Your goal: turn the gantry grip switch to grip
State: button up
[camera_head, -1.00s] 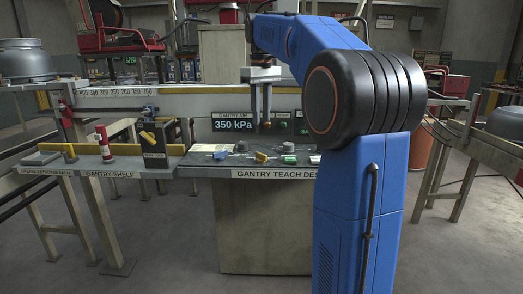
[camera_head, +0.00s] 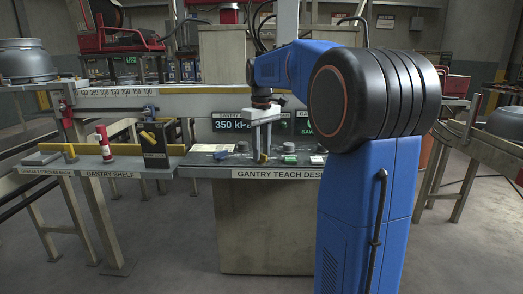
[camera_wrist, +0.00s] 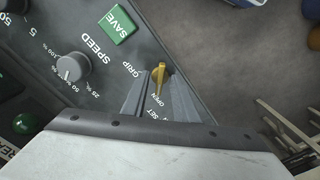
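The gantry grip switch is a small yellow handle (camera_wrist: 159,76) on the dark desk panel in the wrist view. The word GRIP is printed to its left and OPEN just below it. I cannot tell for sure which word it points at. My gripper (camera_wrist: 157,80) has one grey finger on each side of the handle, with narrow gaps showing, so it looks open around it. In the head view my gripper (camera_head: 263,155) points down at the gantry teach desk (camera_head: 277,174), and its fingers partly cover the switch.
A grey SPEED knob (camera_wrist: 72,67) and a green SAVE button (camera_wrist: 117,24) are close by on the panel. A green round button (camera_wrist: 23,123) lies farther left. The gantry shelf (camera_head: 125,167) with a red-and-white item (camera_head: 104,145) adjoins the desk's left.

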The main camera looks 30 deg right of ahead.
grip_shut()
jog(key=shift+m, duration=0.4)
jog(key=m, duration=1.1)
jog(key=shift+m, duration=0.4)
jog(key=m, duration=0.5)
jog(key=shift+m, duration=0.3)
